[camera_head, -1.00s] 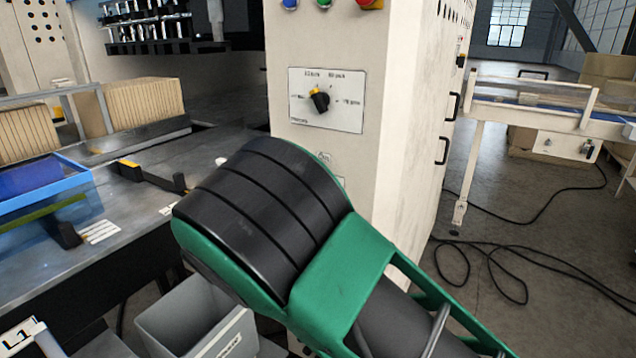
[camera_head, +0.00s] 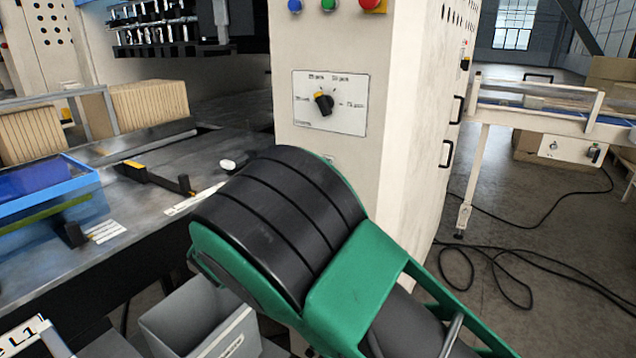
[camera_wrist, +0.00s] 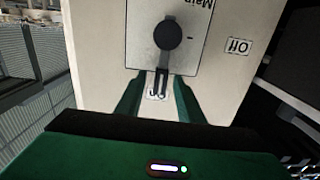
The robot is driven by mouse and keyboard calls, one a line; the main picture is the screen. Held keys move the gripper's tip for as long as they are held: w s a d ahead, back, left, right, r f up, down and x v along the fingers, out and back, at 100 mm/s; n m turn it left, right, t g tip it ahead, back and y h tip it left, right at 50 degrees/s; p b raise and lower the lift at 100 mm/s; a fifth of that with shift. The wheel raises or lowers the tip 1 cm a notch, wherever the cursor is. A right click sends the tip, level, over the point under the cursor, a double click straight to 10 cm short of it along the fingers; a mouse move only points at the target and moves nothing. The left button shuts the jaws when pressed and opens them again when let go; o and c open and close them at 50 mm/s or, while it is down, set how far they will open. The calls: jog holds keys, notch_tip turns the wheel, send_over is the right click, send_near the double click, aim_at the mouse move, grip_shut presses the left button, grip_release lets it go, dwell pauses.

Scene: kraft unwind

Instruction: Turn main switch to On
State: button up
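The main switch (camera_wrist: 168,36) shows upside down at the top of the wrist view, a dark round knob on a grey plate marked "Main". An "On" label (camera_wrist: 157,95) lies below it in that picture, and an "Off" label (camera_wrist: 239,46) is to its right. The green fingers of my gripper (camera_wrist: 157,84) are apart, either side of the "On" label, short of the knob's round part. A narrow dark forked piece lies between them; I cannot tell if it belongs to the switch. In the head view my wrist hides this switch.
A speed dial (camera_head: 324,103) with a yellow-marked knob sits on the cabinet (camera_head: 395,150) above my wrist. Coloured buttons (camera_head: 328,4) are at the top. A metal table (camera_head: 150,205) with a blue tray (camera_head: 45,225) stands left, a grey bin (camera_head: 200,320) below. Cables (camera_head: 500,270) lie right.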

jog(key=shift+r, duration=0.1)
jog(key=v, duration=1)
jog(key=shift+s+a, duration=0.15)
jog(key=shift+s, duration=0.15)
